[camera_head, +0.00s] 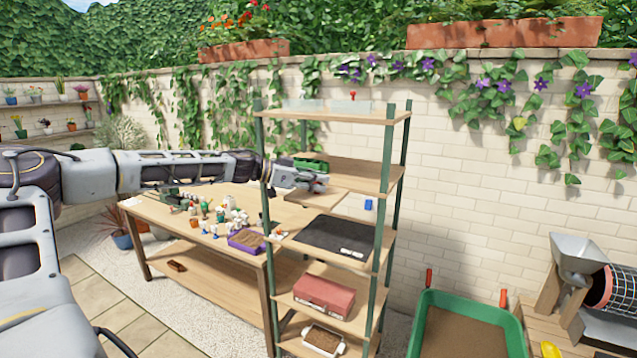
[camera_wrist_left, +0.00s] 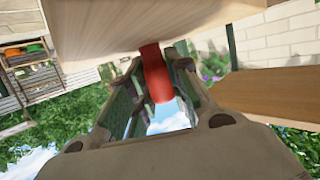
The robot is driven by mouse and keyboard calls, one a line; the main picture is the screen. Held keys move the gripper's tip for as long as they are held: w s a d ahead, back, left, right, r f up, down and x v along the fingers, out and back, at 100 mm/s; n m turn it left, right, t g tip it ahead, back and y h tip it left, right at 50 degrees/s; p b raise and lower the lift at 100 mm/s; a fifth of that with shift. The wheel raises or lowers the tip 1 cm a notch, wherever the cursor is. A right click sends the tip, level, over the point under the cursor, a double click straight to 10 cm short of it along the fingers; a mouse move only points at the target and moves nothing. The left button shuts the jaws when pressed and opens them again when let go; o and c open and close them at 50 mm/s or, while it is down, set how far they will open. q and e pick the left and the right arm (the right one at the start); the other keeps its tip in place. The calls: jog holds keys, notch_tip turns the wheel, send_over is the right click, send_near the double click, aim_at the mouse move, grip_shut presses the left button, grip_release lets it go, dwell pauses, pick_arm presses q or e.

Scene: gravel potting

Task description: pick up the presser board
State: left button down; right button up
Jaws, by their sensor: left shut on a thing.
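The presser board is a pale wooden board with a red upright handle. It fills the top of the left wrist view (camera_wrist_left: 130,25), and its red handle (camera_wrist_left: 158,80) stands between my fingers. My left gripper (camera_head: 322,183) reaches into the shelving rack in the head view. It is shut on the handle. A pale wooden board edge (camera_head: 308,199) shows just below the gripper there; the handle is hidden in that view. I cannot tell whether the board touches a shelf. My right gripper is not in view.
The rack's green posts (camera_head: 383,190) stand close around my left gripper, with a shelf (camera_head: 365,174) behind it. Below are a dark mat (camera_head: 335,237) and a red box (camera_head: 323,293). A wooden table (camera_head: 165,219) with bottles and a purple tray (camera_head: 246,241) is at left.

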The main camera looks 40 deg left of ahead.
pick_arm(q)
jog(key=shift+s, duration=0.3)
jog(key=shift+w+a, duration=0.1)
dwell(0.4)
jog(key=shift+w+a, duration=0.1)
jog(key=shift+a, duration=0.1)
jog(key=shift+w+a+f+n+t+y, duration=0.25)
jog(key=shift+w+a+n+y, duration=0.2)
jog(key=shift+a, duration=0.15)
jog(key=shift+w+a+f+n+t+y, duration=0.25)
jog(key=shift+w+a+n+y, duration=0.1)
jog(key=shift+w+a+y, duration=0.15)
jog(key=f, duration=0.2)
jog(key=shift+w+a+f+n+t+y, duration=0.3)
jog(key=shift+w+a+f+n+y, duration=0.05)
jog(key=shift+n, duration=0.05)
jog(key=s+d+f+n+y, duration=0.1)
jog(key=d+f, duration=0.1)
jog(key=f, duration=0.6)
jog(key=d+f+n+y, duration=0.1)
jog(key=d+f, duration=0.1)
jog(key=f, duration=0.6)
jog(key=shift+s+t+b, duration=0.4)
jog(key=shift+b, duration=0.05)
jog(key=shift+s+d+f+y, duration=0.25)
jog(key=shift+d+f+y, duration=0.15)
jog(key=shift+d+f, duration=0.3)
